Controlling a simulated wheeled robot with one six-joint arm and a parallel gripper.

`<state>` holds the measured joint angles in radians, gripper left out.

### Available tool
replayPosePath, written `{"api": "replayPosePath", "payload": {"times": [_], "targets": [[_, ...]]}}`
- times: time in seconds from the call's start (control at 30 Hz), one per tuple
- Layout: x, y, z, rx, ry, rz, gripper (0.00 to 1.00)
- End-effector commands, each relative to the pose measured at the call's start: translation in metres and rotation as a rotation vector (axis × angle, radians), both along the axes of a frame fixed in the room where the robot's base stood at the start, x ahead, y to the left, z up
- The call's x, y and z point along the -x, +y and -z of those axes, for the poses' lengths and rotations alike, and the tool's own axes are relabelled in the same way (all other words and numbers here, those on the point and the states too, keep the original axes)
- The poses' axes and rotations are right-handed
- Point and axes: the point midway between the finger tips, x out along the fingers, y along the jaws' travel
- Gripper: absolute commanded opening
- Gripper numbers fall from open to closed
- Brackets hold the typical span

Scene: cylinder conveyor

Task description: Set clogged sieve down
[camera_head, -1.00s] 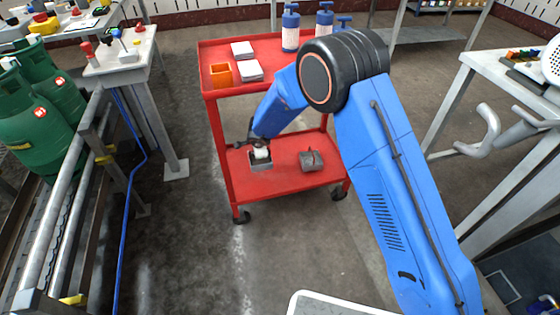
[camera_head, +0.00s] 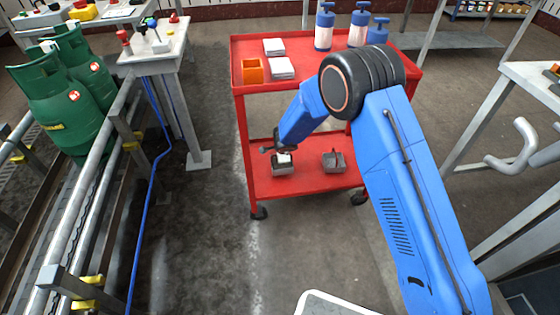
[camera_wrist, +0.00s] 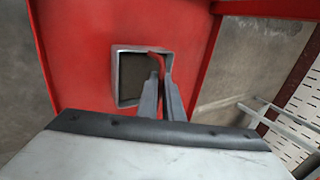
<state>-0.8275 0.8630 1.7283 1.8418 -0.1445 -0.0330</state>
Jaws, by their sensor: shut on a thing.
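A small grey square sieve (camera_head: 283,167) with a dark inside is at the left part of the red trolley's lower shelf. My gripper (camera_head: 284,152) is over it. In the wrist view my gripper (camera_wrist: 158,80) is shut at the right side of the sieve (camera_wrist: 117,80), by its red handle piece (camera_wrist: 155,52). The sieve looks level and at or very near the shelf; I cannot tell if it fully rests on it. A second grey square sieve (camera_head: 341,165) with a dark red handle stands apart to its right on the shelf.
The red trolley (camera_head: 262,186) has an upper shelf with an orange box (camera_head: 252,71), white stacks (camera_head: 281,68) and blue-topped bottles (camera_head: 324,30). Green gas cylinders (camera_head: 62,115) and conveyor rails are at left. A grey bench stands at right.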

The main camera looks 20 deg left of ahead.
Motion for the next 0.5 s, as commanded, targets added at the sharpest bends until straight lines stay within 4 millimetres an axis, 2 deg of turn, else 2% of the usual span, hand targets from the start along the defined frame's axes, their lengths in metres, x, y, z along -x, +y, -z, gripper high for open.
{"api": "replayPosePath", "payload": {"times": [0.3,0.5], "targets": [[0.0,0.0,0.025,0.002,0.0,-0.001,0.0],[0.0,0.0,0.034,0.001,0.001,-0.001,0.0]]}}
